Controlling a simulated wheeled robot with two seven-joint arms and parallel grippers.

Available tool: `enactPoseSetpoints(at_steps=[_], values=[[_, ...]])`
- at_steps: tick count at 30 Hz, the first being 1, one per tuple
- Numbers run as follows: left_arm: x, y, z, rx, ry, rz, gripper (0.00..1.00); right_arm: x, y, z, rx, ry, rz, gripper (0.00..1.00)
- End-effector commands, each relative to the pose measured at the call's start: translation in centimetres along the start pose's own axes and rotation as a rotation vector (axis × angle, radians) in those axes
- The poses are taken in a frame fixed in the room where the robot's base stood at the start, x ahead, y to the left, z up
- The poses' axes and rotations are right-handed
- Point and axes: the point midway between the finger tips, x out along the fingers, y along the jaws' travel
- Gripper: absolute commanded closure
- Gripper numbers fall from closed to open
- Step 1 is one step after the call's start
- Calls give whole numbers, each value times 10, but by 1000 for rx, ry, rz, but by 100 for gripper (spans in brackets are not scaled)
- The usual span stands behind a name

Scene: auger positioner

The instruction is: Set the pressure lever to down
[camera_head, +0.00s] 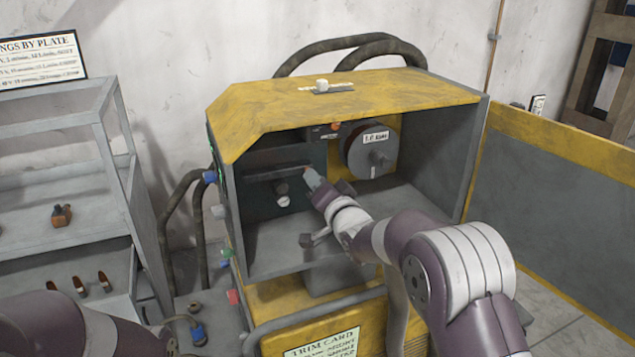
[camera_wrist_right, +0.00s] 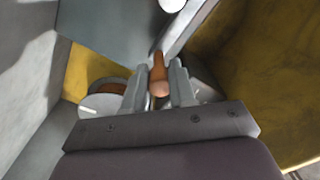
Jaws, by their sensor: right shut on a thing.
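My right gripper (camera_head: 314,180) reaches into the yellow and grey machine housing (camera_head: 350,95), near the dark panel (camera_head: 258,205) on its left inner wall. In the right wrist view its two fingers (camera_wrist_right: 159,85) are closed around an orange-brown handle (camera_wrist_right: 158,72) with a rounded end. This looks like the pressure lever, but no label on it can be read. In the head view the gripped part is mostly hidden by the gripper, so its up or down setting cannot be told. My left gripper is out of frame; only part of that arm shows at lower left.
A drum with a white label (camera_head: 372,152) sits at the housing's back right. A horizontal bar (camera_head: 278,173) and a pale knob (camera_head: 284,201) are on the dark panel.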

Motion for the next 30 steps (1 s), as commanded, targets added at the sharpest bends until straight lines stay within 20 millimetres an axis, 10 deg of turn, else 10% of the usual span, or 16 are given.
enactPoseSetpoints(at_steps=[9, 10, 12, 23, 30], values=[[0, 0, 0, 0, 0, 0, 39, 0, 3, 3, 3, -5, 5, 100], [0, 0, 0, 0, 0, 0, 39, 0, 3, 3, 2, -5, 6, 65], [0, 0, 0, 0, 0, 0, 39, 0, 2, 3, 2, -5, 5, 50], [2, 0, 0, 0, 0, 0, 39, -8, 2, 2, 1, -3, 4, 50], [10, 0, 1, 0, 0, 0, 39, -61, 2, 2, 2, -2, 5, 50]])
